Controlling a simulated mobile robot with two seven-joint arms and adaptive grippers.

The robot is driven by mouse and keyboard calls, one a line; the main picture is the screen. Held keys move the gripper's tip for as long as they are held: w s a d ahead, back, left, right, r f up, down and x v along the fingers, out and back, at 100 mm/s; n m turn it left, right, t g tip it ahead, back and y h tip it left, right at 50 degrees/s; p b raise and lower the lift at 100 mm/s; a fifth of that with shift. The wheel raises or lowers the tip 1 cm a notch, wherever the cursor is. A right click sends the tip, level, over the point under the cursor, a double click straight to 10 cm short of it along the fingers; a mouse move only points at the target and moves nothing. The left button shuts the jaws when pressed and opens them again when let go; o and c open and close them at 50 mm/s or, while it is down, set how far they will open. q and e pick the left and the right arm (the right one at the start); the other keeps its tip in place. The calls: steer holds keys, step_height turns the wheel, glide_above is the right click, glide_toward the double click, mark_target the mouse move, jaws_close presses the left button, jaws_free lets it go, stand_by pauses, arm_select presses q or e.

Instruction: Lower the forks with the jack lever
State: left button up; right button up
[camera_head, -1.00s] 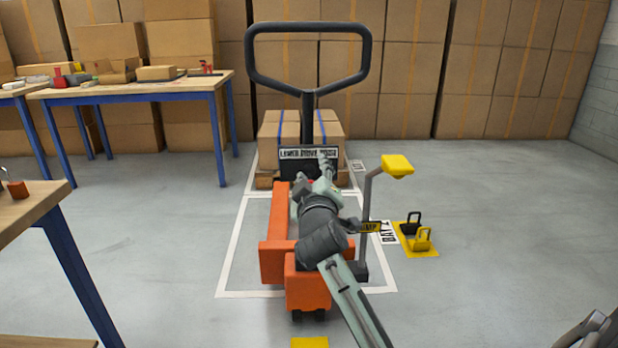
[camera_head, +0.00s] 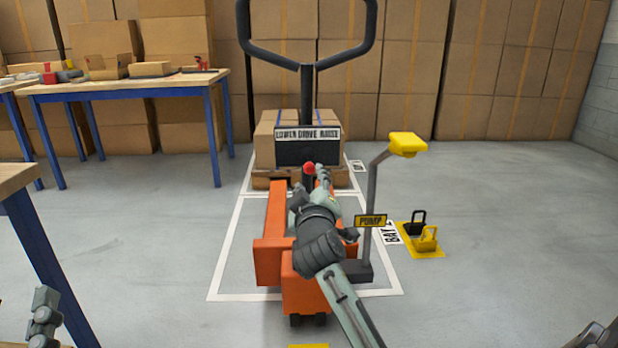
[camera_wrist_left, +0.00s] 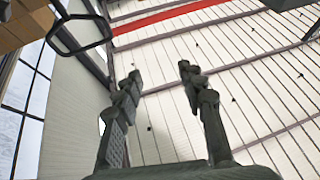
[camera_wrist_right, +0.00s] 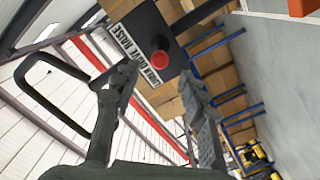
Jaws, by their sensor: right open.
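The pallet jack (camera_head: 304,292) is orange, with a tall black loop handle (camera_head: 307,95). On the handle is a dark control box (camera_head: 310,152) labelled LOWER, DRIVE, RAISE. The jack lever's red round knob (camera_head: 309,168) shows in front of the box, and in the right wrist view the red knob (camera_wrist_right: 160,60) appears between and just beyond my fingertips. My right gripper (camera_head: 318,178) is open close to the knob; contact cannot be told. My left gripper (camera_wrist_left: 162,73) is open and empty, pointing at the wall and roof. The forks are mostly hidden behind the jack body and my arm.
A loaded pallet (camera_head: 262,180) stands behind the jack inside white floor lines. A post with a yellow top (camera_head: 408,144) and a PUMP sign (camera_head: 370,221) stands close at right. A workbench (camera_head: 130,88) is at left.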

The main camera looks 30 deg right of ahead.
mark_target(309, 170)
steer(key=x, duration=0.7)
steer(key=shift+w+d+b, duration=0.15)
steer(key=shift+w+b, duration=0.15)
steer(key=shift+w, duration=0.05)
steer(key=shift+c, duration=0.6)
jaws_close()
